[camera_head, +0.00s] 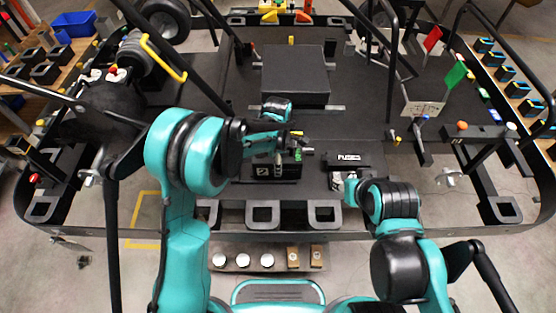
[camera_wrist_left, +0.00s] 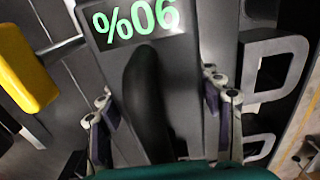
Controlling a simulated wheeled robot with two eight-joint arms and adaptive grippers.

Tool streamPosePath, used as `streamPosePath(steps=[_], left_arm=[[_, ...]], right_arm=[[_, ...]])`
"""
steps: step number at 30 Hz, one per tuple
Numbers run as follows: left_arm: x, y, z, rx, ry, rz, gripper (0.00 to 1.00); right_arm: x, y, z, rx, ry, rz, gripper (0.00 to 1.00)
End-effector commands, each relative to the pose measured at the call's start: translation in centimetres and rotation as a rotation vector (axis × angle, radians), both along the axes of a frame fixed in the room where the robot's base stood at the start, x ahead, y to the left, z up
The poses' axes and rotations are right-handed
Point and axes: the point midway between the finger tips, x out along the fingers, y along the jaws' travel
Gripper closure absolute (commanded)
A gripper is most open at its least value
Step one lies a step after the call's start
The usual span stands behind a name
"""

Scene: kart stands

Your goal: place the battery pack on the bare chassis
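The battery pack (camera_wrist_left: 185,75) is a dark box with a green 90% readout, upside down in the left wrist view, and a black handle (camera_wrist_left: 147,95). In the head view the pack (camera_head: 275,174) sits on the kart's front deck, partly hidden by my left gripper (camera_head: 282,158). In the left wrist view the left gripper's fingers (camera_wrist_left: 165,118) are spread on either side of the handle, with gaps to it. The black chassis floor (camera_head: 220,125) is flat and framed by tubes. My right gripper (camera_head: 345,183) is low by the fuse box; its fingers are too small to judge.
A black box marked FUSES (camera_head: 348,159) stands right of the pack. A large black block (camera_head: 296,75) occupies the chassis middle. Roll-bar tubes (camera_head: 392,65) rise around it. A green flag (camera_head: 455,75) stands right. Small round and square parts (camera_head: 268,260) line the front shelf.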

Motion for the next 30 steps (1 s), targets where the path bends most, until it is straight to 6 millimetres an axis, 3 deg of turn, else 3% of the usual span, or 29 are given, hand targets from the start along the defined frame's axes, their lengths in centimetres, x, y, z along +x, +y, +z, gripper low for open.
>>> streamPosePath(steps=[14,24,30], left_arm=[[0.0,0.0,0.9,0.000,0.000,0.000,0.18],[0.0,0.0,8.0,0.000,0.000,0.000,0.18],[0.0,0.0,11.2,0.000,0.000,0.000,0.18]], right_arm=[[0.0,0.0,0.5,0.000,0.000,0.000,0.60],[0.0,0.0,2.0,0.000,0.000,0.000,0.60],[0.0,0.0,2.6,0.000,0.000,0.000,0.60]])
